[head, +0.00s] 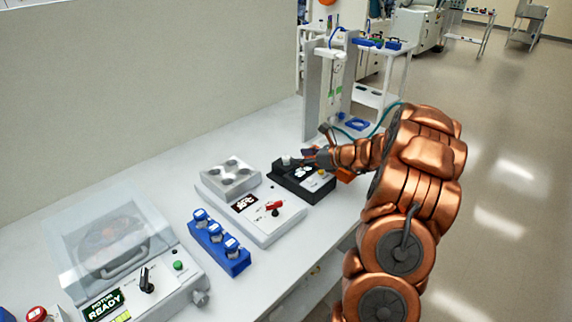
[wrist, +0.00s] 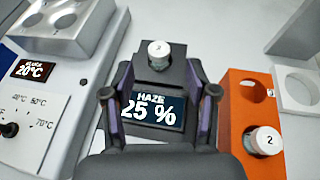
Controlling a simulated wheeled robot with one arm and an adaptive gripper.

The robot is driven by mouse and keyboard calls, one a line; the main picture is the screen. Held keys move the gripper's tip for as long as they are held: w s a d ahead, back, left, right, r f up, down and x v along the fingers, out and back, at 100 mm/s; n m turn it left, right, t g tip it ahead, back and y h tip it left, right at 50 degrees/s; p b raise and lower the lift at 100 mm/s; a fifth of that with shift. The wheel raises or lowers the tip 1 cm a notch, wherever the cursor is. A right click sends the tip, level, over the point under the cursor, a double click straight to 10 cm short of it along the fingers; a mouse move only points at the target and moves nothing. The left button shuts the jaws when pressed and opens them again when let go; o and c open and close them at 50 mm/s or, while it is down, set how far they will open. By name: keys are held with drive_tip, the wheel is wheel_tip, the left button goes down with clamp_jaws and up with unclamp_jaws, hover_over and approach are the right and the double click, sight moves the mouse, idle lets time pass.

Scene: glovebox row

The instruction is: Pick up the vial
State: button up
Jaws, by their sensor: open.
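A vial with a white cap marked 3 (wrist: 158,54) stands upright in the top of a black haze meter (wrist: 152,78); its body is mostly hidden. The cap also shows small in the head view (head: 287,160). A second white-capped vial, marked 2 (wrist: 263,143), stands in an orange holder (wrist: 238,85) to the right. My gripper (wrist: 160,92) is open and empty, its two fingers spread on either side of the meter's screen, with the vial marked 3 beyond and between them. In the head view my gripper (head: 312,156) reaches over the meter.
A blue rack (head: 217,255) holds several capped vials on the white bench. A heater with a silver block (head: 230,178) stands left of the meter. A clear-lidded machine (head: 110,250) is nearer. A tall white stand (head: 325,95) rises beyond the meter.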

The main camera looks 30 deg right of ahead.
sight(287, 157)
drive_tip(key=shift+p+x, duration=0.95)
drive_tip(key=shift+x, duration=1.7)
clamp_jaws()
drive_tip(key=shift+r, duration=0.1)
